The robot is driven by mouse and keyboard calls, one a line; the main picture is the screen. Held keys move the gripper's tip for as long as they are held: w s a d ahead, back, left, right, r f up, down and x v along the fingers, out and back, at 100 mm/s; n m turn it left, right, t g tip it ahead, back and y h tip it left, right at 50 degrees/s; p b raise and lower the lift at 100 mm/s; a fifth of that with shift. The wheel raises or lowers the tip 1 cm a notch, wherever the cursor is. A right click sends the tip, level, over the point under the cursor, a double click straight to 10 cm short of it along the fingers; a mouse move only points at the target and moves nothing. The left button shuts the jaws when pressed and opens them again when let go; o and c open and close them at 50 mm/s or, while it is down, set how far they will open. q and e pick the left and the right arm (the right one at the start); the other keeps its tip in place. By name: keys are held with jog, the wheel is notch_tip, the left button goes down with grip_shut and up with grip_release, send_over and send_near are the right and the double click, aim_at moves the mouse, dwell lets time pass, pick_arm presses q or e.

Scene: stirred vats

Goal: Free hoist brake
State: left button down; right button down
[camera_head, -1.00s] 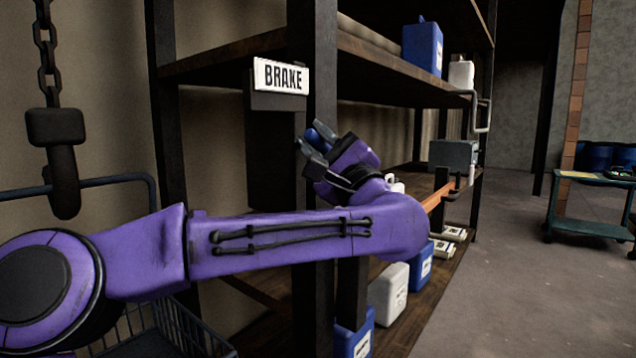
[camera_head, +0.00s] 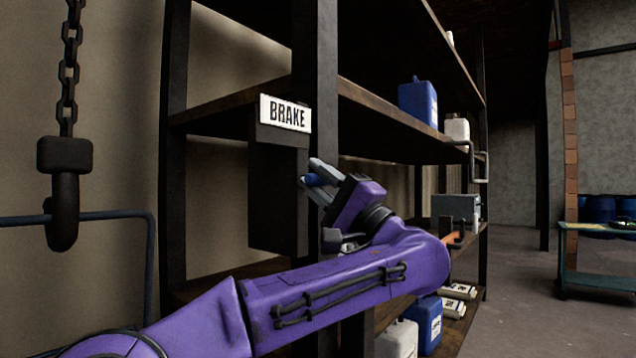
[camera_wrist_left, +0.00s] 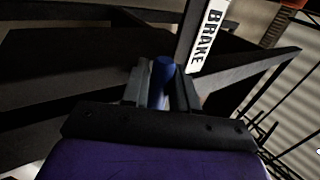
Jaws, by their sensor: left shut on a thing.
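The brake box (camera_head: 277,190) is a tall dark housing on the shelf post, with a white BRAKE sign (camera_head: 286,113) on top. My left gripper (camera_head: 312,180) is at the right side of the box, below the sign. It is shut on a blue handle (camera_head: 311,179), of which only a small part shows. In the left wrist view the blue handle (camera_wrist_left: 163,70) stands between the two fingers, with the BRAKE sign (camera_wrist_left: 207,35) just beyond to the right. The handle's link to the box is hidden. A dark chain hook (camera_head: 64,200) hangs at the left. My right gripper is not in view.
Shelving with a dark post (camera_head: 326,70) stands right behind the box. Blue jugs (camera_head: 418,102) and a white jug (camera_head: 457,130) stand on its shelves. A grey box (camera_head: 456,207) is at the right. A green cart (camera_head: 600,262) stands on open floor farther right.

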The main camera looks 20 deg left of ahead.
pick_arm(q)
jog(key=shift+f, duration=0.2)
jog(key=c, duration=1)
grip_release()
jog(key=shift+r, duration=0.1)
jog(key=b+v, duration=0.1)
jog(key=v, duration=0.9)
jog(key=shift+s+d+b, duration=0.1)
jog(key=shift+d+b, duration=0.15)
jog(key=shift+b, duration=0.1)
